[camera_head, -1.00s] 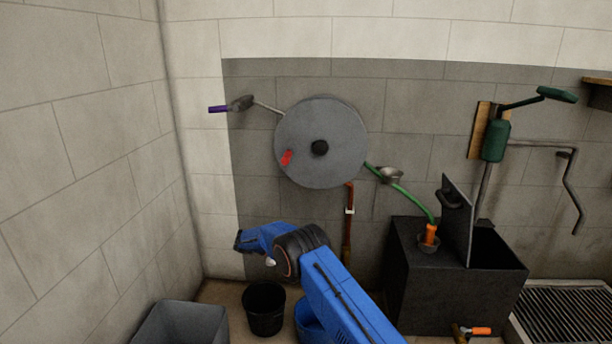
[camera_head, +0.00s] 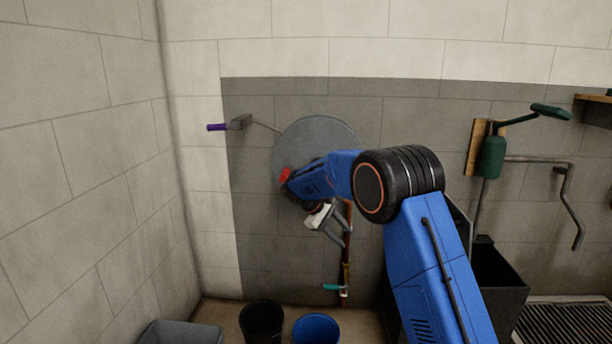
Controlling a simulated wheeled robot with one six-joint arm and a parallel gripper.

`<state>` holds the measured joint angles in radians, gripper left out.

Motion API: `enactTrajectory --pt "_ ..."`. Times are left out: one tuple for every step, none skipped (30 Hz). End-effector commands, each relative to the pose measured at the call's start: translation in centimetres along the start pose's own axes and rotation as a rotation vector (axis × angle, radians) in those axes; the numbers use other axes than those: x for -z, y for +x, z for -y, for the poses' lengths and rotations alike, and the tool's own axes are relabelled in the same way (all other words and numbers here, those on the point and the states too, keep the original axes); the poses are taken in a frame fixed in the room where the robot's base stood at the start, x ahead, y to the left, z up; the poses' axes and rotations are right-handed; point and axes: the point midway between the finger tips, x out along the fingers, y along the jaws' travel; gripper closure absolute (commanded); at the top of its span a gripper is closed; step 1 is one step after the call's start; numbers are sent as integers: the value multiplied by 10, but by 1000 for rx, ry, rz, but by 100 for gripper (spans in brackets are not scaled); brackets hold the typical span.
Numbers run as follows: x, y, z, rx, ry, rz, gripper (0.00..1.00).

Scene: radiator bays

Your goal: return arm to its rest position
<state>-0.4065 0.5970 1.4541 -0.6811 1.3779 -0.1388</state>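My blue arm (camera_head: 430,265) rises from the bottom right to a thick black joint (camera_head: 400,183), then bends left across the wall. My gripper (camera_head: 338,228) hangs below the end of the arm, in front of the lower right part of the grey disc (camera_head: 318,128). Its two grey fingers look spread, with nothing seen between them. The arm hides the middle and much of the lower part of the disc. I cannot tell from this view whether the gripper touches the wall parts behind it.
A purple-handled lever (camera_head: 218,127) sticks out left of the disc. A copper pipe with a teal handle (camera_head: 333,287) runs below it. A black bucket (camera_head: 261,320) and blue bucket (camera_head: 316,328) stand on the floor. A dark tank (camera_head: 500,278) and green pump (camera_head: 492,157) are at right.

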Motion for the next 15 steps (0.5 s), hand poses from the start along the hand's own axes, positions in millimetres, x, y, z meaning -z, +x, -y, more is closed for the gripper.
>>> enactTrajectory --pt "-19 -5 -5 16 20 -12 61" --pt "-28 -7 -7 24 30 -19 61" --pt "-41 -10 -8 37 44 -28 61" --pt "-50 -12 -10 46 55 -36 61" --pt "-60 -14 -11 55 65 -43 61" --pt "-72 -16 -12 67 80 -52 61" --pt "-82 -19 -13 76 91 -59 61" --pt "-91 -20 -13 85 101 -66 61" --pt "-104 -22 -14 97 116 -76 61" --pt "-113 -24 -14 106 127 -84 61" --pt "-122 -25 -14 114 137 -90 61" --pt "-135 -28 -14 125 152 -100 61" --pt "-144 -30 -13 134 163 -107 61" --pt "-154 -30 -12 142 173 -114 61" --pt "-166 -32 -12 153 189 -125 61"
